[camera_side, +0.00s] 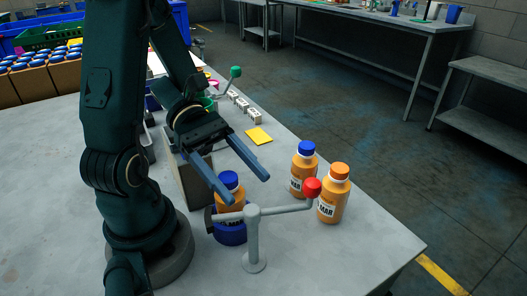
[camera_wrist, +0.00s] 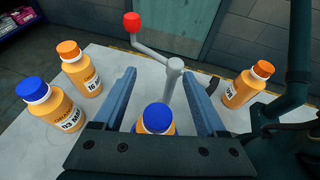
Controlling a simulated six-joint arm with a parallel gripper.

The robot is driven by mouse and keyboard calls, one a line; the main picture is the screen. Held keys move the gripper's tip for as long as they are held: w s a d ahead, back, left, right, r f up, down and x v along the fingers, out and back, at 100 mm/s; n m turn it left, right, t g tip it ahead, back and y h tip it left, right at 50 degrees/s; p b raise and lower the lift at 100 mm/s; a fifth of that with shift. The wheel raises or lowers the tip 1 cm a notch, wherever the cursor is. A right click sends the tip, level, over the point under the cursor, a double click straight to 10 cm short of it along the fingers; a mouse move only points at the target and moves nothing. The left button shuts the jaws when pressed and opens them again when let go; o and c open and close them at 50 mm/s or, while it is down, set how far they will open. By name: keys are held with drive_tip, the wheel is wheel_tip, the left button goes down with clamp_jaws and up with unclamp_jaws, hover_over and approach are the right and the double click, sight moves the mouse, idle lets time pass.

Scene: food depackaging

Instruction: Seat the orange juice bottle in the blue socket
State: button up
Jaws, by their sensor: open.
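An orange juice bottle (camera_side: 232,207) with a blue cap stands upright in the blue socket (camera_side: 231,236) near the table's front. Its blue cap shows in the wrist view (camera_wrist: 157,118), between the bases of my fingers. My gripper (camera_side: 246,190) is open, its two blue fingers spread above the bottle and apart from it. The wrist view also shows both fingers (camera_wrist: 160,75) with a gap between them. The socket is hidden in the wrist view. The bottle's lowest part is hidden inside the socket.
A grey post (camera_side: 254,238) carries an arm with a red ball (camera_side: 312,187) beside the socket. A blue-capped bottle (camera_side: 303,172) and an orange-capped bottle (camera_side: 333,197) stand to the right. Another orange-capped bottle (camera_wrist: 247,85) is right in the wrist view. A yellow pad (camera_side: 259,135) lies behind.

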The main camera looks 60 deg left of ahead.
drive_tip(key=shift+f, duration=1.1)
wheel_tip(320, 180, up, 9)
drive_tip(key=w+n+t+y, duration=0.6)
drive_tip(key=w+n+t, duration=0.2)
drive_tip(key=w, duration=0.4)
drive_tip(key=a+r+n+t+y, duration=0.1)
drive_tip(key=a+r+n+y, duration=0.5)
drive_tip(key=n+y, duration=0.5)
drive_tip(key=shift+w+a+r+y, duration=0.15)
drive_tip(key=shift+w+a+y, duration=0.25)
drive_tip(key=shift+w+a, duration=0.05)
